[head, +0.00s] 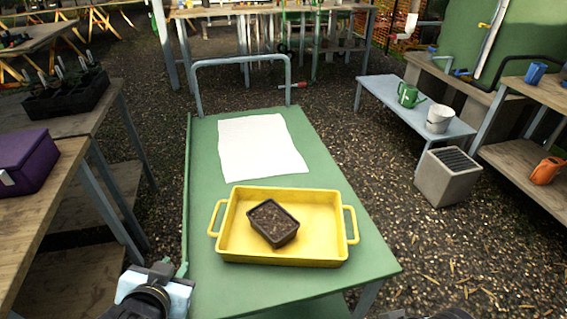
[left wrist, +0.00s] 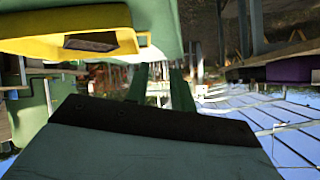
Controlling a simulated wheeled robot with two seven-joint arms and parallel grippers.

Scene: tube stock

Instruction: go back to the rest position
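My left gripper (left wrist: 160,86) shows in the left wrist view with its two dark green fingers apart and nothing between them. In the head view my left wrist and gripper are at the bottom left, beside the near left corner of the green table (head: 340,288). A sliver of my right arm shows at the bottom edge, right of centre; its fingers cannot be made out. A yellow tray (head: 325,225) with two handles sits on the table, apart from both arms. A small dark pot of soil (head: 273,223) stands in the tray and also shows upside down in the left wrist view (left wrist: 90,42).
A white sheet (head: 260,147) lies behind the tray. Wooden benches with a purple box (head: 22,162) and a black plant tray (head: 66,95) stand at left. At right are a low bench with a green watering can (head: 408,95) and a grey crate (head: 448,177). Gravel lies between.

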